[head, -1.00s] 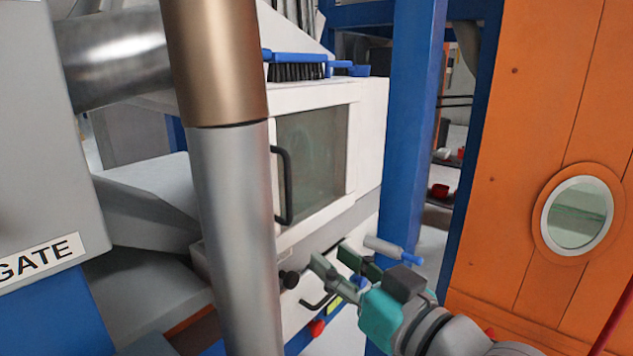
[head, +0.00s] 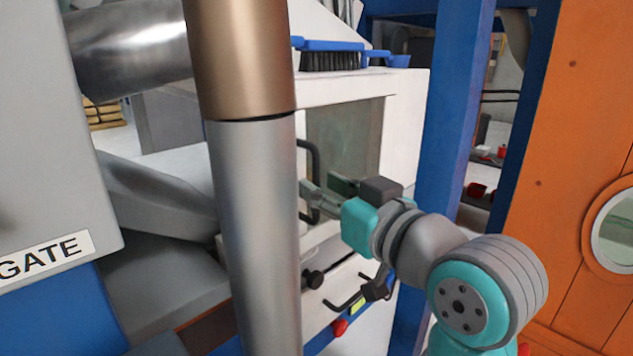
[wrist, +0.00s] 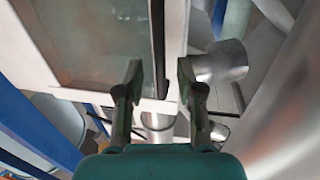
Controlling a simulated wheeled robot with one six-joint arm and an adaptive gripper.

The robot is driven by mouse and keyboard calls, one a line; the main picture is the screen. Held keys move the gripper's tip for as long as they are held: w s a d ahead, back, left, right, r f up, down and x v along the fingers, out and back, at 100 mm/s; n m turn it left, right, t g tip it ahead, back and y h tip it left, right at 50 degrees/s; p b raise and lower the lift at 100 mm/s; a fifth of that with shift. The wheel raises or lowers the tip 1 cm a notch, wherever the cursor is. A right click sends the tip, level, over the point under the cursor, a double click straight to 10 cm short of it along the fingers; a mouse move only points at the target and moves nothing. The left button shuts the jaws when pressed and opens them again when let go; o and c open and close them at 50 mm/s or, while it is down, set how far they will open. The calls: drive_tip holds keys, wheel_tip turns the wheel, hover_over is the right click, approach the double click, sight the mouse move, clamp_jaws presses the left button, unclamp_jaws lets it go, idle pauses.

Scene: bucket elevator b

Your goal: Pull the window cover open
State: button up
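The window cover is a white frame with a greenish glass pane (head: 345,140) on the white machine housing, and it looks shut. Its black upright bar handle (head: 314,155) is partly hidden behind my gripper (head: 318,190) in the head view. In the wrist view, the handle (wrist: 158,45) lies in line with the gap between the two fingers of my gripper (wrist: 159,78). The fingers are apart and do not visibly press on the bar. The glass (wrist: 95,40) is on the left there. I cannot tell how deep the bar sits between the fingers.
A grey and bronze pipe (head: 255,200) stands close in front, left of the handle. A blue post (head: 452,130) and an orange panel (head: 575,120) are on the right. Blue brushes (head: 335,55) lie on the housing. A lower black handle (head: 345,300) is below my gripper.

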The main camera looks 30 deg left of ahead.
drive_tip(key=shift+x, duration=1.3)
drive_tip(key=shift+c, duration=0.2)
clamp_jaws()
